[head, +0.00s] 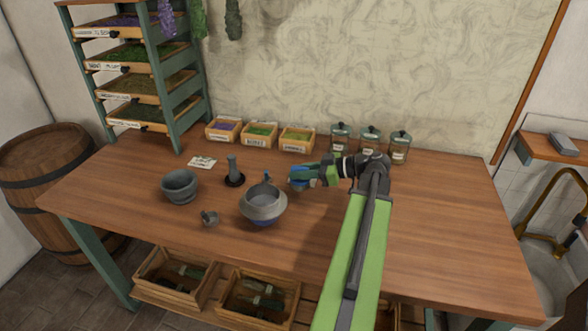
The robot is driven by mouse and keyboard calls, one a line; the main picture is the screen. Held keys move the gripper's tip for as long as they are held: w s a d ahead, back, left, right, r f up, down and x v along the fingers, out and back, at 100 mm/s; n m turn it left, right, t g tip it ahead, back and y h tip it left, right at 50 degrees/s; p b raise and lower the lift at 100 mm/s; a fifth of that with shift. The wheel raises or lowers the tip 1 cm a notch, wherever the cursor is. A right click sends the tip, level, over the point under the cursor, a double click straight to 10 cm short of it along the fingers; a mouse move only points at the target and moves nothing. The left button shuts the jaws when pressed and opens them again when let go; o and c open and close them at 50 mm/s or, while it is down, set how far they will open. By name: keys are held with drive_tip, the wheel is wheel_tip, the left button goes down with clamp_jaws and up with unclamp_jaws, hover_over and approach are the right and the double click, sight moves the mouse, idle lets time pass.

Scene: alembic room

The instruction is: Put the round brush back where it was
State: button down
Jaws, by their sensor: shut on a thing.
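My gripper (302,176) is over the middle of the table, just right of a grey bowl-like pot (263,207). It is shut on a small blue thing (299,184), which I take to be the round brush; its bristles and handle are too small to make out. The jaws and my arm hide part of it. I cannot tell whether it touches the table (430,220).
A mortar (180,186), a small grey cup (210,218) and a dark upright pestle-like piece (234,170) stand left of the pot. Herb boxes (259,142) and lidded jars (370,143) line the back. The table's right side is clear.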

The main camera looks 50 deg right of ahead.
drive_tip(key=s+a+r+p, duration=0.1)
drive_tip(key=s+r+p, duration=0.3)
drive_tip(key=s, duration=0.5)
drive_tip(key=shift+r, duration=0.7)
